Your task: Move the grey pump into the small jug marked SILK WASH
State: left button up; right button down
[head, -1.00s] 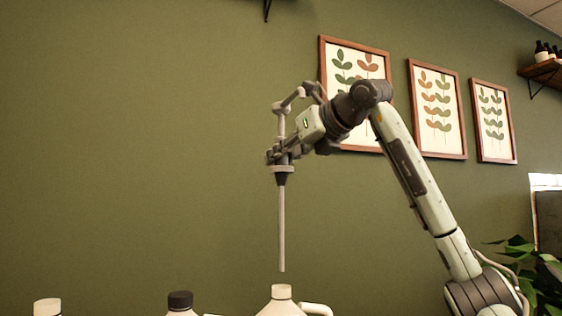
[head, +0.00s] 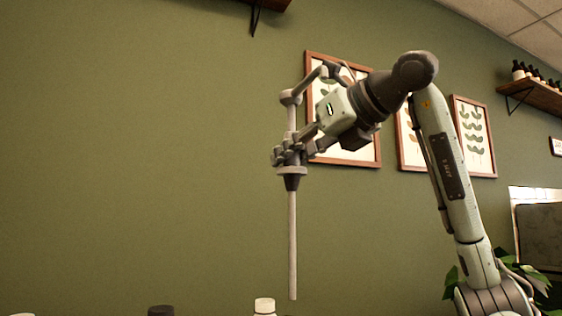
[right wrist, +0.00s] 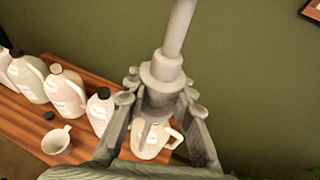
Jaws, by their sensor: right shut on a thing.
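The grey pump (head: 292,240) hangs upright from my right gripper (head: 290,157), which is shut on it near its dark collar. Its long tube points straight down. In the right wrist view the pump (right wrist: 162,72) stands between the fingers. In the head view the tube's lower end is just above and right of a pale jug top (head: 264,306), apart from it in the picture. In the right wrist view a pale jug with a handle (right wrist: 152,150) is partly hidden behind the gripper. No SILK WASH marking is readable. My left gripper is not in view.
Several jugs stand in a row on a wooden table (right wrist: 20,115), including one with a black cap (right wrist: 102,94). A green wall with framed pictures (head: 471,137) stands behind.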

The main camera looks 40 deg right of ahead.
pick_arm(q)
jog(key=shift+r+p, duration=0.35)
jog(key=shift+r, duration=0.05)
pick_arm(e)
jog(key=s+a, duration=0.3)
jog(key=s, duration=0.9)
jog(key=shift+s+r, duration=0.2)
jog(key=shift+r, duration=0.05)
